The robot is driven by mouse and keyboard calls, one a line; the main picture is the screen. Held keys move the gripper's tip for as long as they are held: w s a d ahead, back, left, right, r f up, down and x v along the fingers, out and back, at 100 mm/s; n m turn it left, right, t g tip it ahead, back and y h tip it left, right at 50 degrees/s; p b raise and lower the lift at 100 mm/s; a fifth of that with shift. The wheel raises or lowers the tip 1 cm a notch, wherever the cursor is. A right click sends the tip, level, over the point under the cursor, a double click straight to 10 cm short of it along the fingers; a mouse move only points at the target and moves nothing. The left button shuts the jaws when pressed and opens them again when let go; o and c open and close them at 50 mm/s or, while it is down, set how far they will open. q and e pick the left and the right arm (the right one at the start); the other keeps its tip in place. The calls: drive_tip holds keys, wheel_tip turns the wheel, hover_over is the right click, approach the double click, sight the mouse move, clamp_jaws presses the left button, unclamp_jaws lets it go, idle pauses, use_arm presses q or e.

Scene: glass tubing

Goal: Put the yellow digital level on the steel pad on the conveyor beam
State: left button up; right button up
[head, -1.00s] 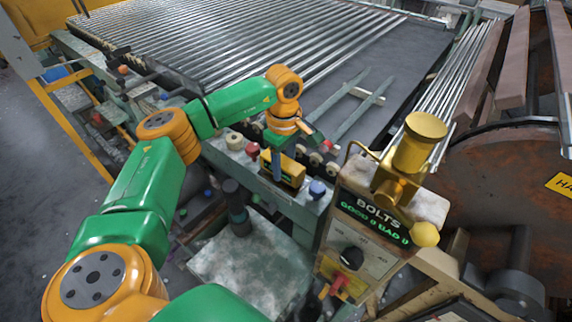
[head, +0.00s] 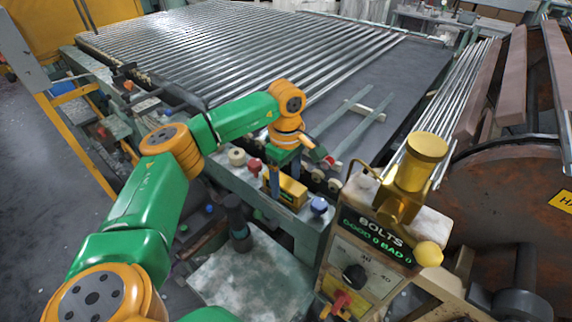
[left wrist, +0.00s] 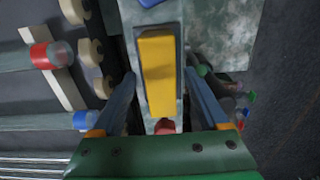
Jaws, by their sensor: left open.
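The yellow digital level (head: 288,190) is a small block with a dark side face, on the pale green conveyor beam (head: 262,196) between a red knob and a blue knob. My left gripper (head: 286,177) points down over it. In the left wrist view, the level (left wrist: 157,75) lies between the two open fingers of my left gripper (left wrist: 160,85), with a gap on each side. A dark grey border shows around the level; I cannot tell whether it is the steel pad or the level's own body. My right gripper is not in view.
A red knob (head: 254,165) and a blue knob (head: 319,206) stand close on either side of the level. The bolt counter box (head: 362,260) with a brass cylinder (head: 420,160) stands to the right. The roller conveyor (head: 230,45) lies behind.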

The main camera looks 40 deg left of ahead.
sight(286, 182)
use_arm(q)
wheel_tip(286, 182, up, 10)
drive_tip(key=shift+r+b, duration=0.2)
drive_tip(key=shift+b, duration=0.15)
drive_tip(key=shift+f, duration=0.1)
